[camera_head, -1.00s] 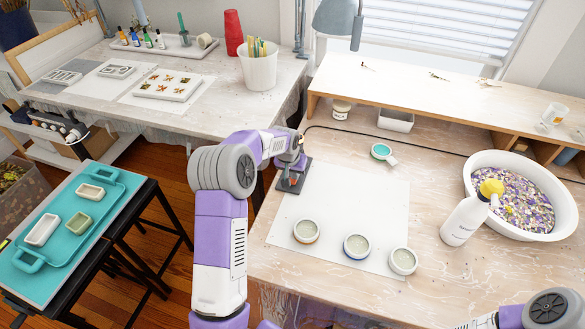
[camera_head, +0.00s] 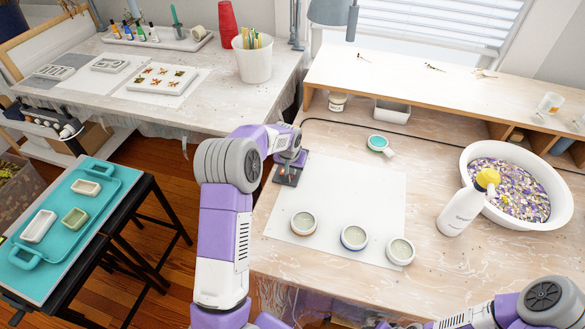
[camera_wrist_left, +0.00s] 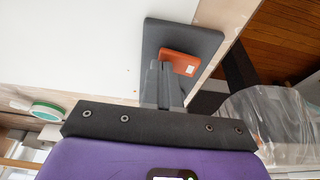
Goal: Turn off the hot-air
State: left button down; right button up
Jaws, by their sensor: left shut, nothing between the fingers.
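The hot-air switch is a dark grey plate (camera_head: 284,180) with an orange-red rocker, at the left edge of the white sheet on the workbench. In the left wrist view the orange rocker (camera_wrist_left: 180,62) sits on the grey plate (camera_wrist_left: 205,42). My left gripper (camera_wrist_left: 163,66) is shut and empty, its fingertips at the rocker's near edge and partly covering it. Whether they touch it I cannot tell. In the head view the left gripper (camera_head: 290,163) hangs over the plate and hides part of it. My right arm shows at the bottom right; its fingers cannot be made out.
Several round filled moulds (camera_head: 303,223) stand on the white sheet (camera_head: 340,190). A white bottle with a yellow top (camera_head: 460,212) and a white basin of coloured chips (camera_head: 560,215) are to the right. A teal-topped round item (camera_head: 378,143) lies behind. A black cable runs along the back.

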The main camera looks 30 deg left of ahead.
pick_arm(q)
jog(key=shift+s+a+r, duration=0.15)
jog(key=shift+a+r, duration=0.15)
jog(key=shift+a, duration=0.35)
jog(key=shift+r+p, duration=0.25)
jog(key=shift+p, duration=0.2)
jog(key=r+p, duration=0.2)
jog(key=r, duration=0.2)
jog(key=shift+d+p, duration=0.35)
jog(key=shift+p, duration=0.05)
jog(key=s+d+r+p, duration=0.1)
jog(key=s+d+r, duration=0.1)
jog(key=r, duration=0.6)
jog(key=shift+d+r+p, duration=0.25)
jog(key=shift+d+p, duration=0.1)
jog(key=shift+d, duration=0.45)
